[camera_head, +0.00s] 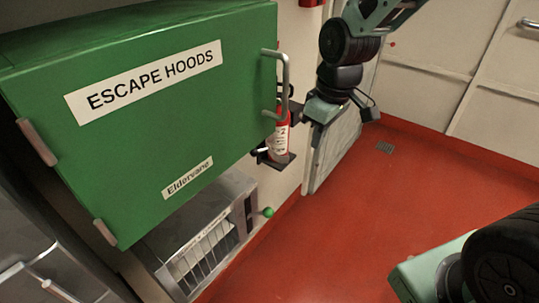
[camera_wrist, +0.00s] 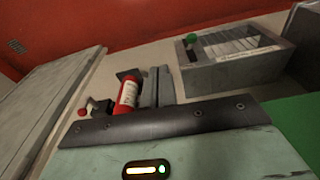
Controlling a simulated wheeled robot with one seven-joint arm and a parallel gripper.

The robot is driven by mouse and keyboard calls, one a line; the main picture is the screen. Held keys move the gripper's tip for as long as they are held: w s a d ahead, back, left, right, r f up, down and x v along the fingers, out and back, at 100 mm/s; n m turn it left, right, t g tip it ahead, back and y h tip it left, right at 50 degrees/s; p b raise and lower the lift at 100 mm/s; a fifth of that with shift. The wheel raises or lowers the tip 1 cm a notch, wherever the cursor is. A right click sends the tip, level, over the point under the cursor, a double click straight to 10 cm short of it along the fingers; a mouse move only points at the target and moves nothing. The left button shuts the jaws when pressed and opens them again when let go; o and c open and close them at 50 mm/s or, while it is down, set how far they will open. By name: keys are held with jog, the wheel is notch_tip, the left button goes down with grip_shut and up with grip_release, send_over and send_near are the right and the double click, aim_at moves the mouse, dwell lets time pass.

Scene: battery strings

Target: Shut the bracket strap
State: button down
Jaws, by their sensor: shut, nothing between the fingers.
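A red fire extinguisher (camera_head: 279,140) with a white label stands upright in a dark wall bracket (camera_head: 279,160), right of the green cabinet. It also shows in the wrist view (camera_wrist: 127,92). A short dark part with a pale end (camera_head: 261,151) sticks out left near the bracket's base; I cannot tell whether it is the strap. My gripper (camera_head: 304,115) is level with the extinguisher's upper part, close on its right in the head view. In the wrist view its fingers (camera_wrist: 158,75) are together and empty, beside the extinguisher. The extinguisher's top is partly hidden.
The green escape hoods cabinet (camera_head: 150,130) with its grey handle (camera_head: 285,85) is close to my gripper. Below is a grey slotted box (camera_head: 200,245) with a green knob (camera_head: 268,212). A pale panel (camera_head: 335,150) stands right of the bracket. The red floor (camera_head: 380,200) is open.

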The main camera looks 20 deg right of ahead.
aim_at(270, 148)
jog(key=w+a+f+n+g+y, duration=0.1)
jog(key=w+a+f+n+y, duration=0.2)
jog(key=w+n, duration=0.45)
jog(key=w+a+f+n+g, duration=0.1)
jog(key=w+a+f+n, duration=0.3)
jog(key=w, duration=0.7)
jog(key=shift+n, duration=0.55)
jog(key=f, duration=0.6)
jog(key=d+f, duration=0.1)
jog(key=f, duration=0.2)
jog(key=shift+f+p, duration=0.1)
jog(key=shift+p, duration=0.3)
jog(key=shift+d, duration=0.45)
jog(key=shift+d, duration=0.1)
